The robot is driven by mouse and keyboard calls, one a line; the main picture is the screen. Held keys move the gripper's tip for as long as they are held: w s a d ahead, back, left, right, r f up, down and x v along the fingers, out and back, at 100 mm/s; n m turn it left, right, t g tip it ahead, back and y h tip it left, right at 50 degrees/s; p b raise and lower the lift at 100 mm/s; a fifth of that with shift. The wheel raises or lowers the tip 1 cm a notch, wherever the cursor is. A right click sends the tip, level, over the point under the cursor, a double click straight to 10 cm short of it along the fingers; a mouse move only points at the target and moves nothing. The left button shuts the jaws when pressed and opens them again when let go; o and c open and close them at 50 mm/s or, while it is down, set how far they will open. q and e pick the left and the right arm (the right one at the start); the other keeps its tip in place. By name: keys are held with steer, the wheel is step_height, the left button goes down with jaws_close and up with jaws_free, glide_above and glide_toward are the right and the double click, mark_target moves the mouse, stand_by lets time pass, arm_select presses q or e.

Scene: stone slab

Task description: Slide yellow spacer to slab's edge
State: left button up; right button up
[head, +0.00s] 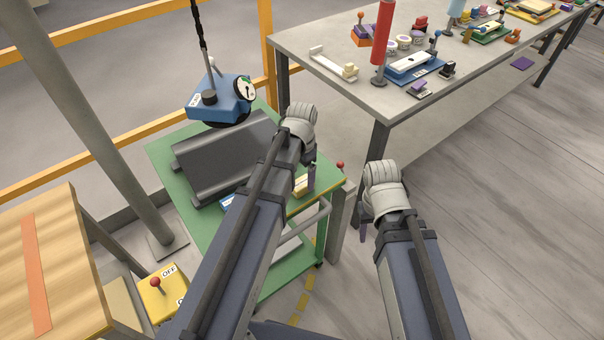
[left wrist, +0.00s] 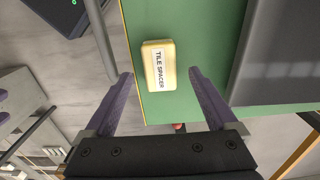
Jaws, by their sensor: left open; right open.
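The yellow spacer (left wrist: 158,65), a small block labelled "TILE SPACER", lies on the green cart top (left wrist: 200,40) near its edge in the left wrist view. In the head view it shows partly (head: 301,186) beside my left gripper (head: 309,177). My left gripper is open, its purple fingers apart on either side of the spacer in the left wrist view; I cannot tell whether they touch it. A dark grey slab-like piece (head: 225,158) lies on the cart; it also shows at the right of the left wrist view (left wrist: 285,60). My right gripper (head: 366,226) is open and empty, away from the cart.
A blue device with a dial (head: 218,100) hangs over the cart's back. A long grey table (head: 350,95) with several small items stands at the right. A wooden table (head: 75,270) and a yellow OFF switch box (head: 162,296) are at the left.

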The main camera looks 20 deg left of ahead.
mark_target(302, 182)
arm_select(q)
step_height(302, 182, down, 4)
steer(key=b, duration=0.3)
steer(key=shift+f, duration=0.15)
steer(key=shift+c, duration=0.2)
jaws_close()
stand_by(0.3)
steer(key=shift+w, duration=0.1)
steer(key=shift+w+a, duration=0.7)
steer(key=shift+a, duration=0.25)
steer(key=shift+w+a, duration=0.7)
steer(key=shift+a, duration=0.2)
steer(key=shift+w+a, duration=0.7)
steer(key=shift+a, duration=0.25)
